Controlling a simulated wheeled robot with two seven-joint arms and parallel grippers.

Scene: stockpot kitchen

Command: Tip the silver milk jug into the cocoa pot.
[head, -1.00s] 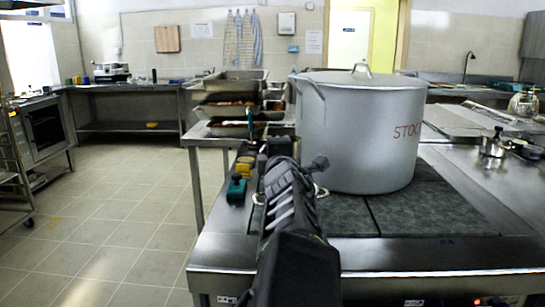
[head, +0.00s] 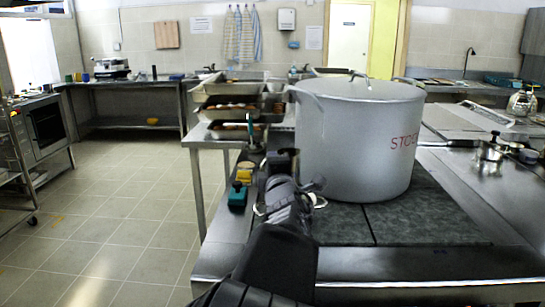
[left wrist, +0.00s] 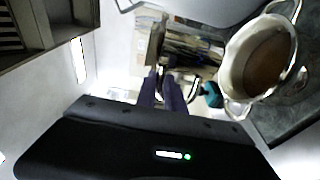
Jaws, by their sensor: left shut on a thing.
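My left gripper (left wrist: 168,92) comes in from the bottom of the head view, left of the stockpot; there its wrist hides the fingertips. In the left wrist view its fingers are close together on a thin part. A shiny, streaked surface just beyond them looks like the silver milk jug (left wrist: 195,48), though its outline and tilt are unclear. The cocoa pot (left wrist: 262,62), pale with loop handles and brown inside, stands right of the fingers, apart from them. In the head view my arm hides most of it; only handle loops show. My right gripper is out of view.
The large grey stockpot (head: 355,145), lidded, stands on the dark hob (head: 425,215), close right of my arm. Trays (head: 230,112) are stacked behind.

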